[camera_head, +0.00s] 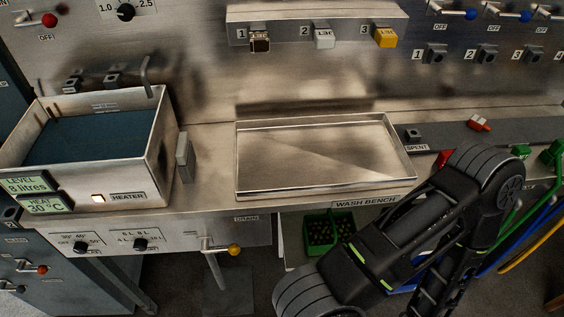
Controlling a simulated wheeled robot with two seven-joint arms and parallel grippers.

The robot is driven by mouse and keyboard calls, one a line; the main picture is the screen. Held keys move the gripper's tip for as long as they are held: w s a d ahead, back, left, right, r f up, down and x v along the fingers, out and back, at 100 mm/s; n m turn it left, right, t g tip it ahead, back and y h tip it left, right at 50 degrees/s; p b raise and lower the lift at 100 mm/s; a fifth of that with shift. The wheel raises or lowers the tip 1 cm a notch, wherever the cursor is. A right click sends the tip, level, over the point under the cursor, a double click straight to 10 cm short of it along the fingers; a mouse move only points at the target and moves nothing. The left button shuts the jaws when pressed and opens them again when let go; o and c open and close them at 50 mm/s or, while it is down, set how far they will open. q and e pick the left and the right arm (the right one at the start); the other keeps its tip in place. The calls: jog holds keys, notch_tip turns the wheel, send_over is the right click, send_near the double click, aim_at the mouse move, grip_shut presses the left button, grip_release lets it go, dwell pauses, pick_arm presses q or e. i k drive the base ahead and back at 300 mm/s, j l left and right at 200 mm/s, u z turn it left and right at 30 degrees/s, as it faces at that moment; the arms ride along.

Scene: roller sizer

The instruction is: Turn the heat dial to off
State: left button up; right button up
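The heat dial (81,247) is a small black knob on the steel front panel below the heater tank, at the lower left. Marks around it read OFF, 30°, 40° and 50°. Its pointer is too small to read surely. A green display (45,204) above it reads HEAT 30 °C. A small lamp (98,198) beside the HEATER label is lit. A black arm of mine fills the lower right, well to the right of the dial. Neither gripper's fingers show.
A similar litre-marked dial (140,244) sits just right of the heat dial, then a yellow-knobbed drain lever (233,250). The open tank (163,150) stands above. An empty tray (240,187) is in the middle. A green crate (310,245) is underneath.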

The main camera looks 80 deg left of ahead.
aim_at(80, 248)
jog(key=u, duration=4.45)
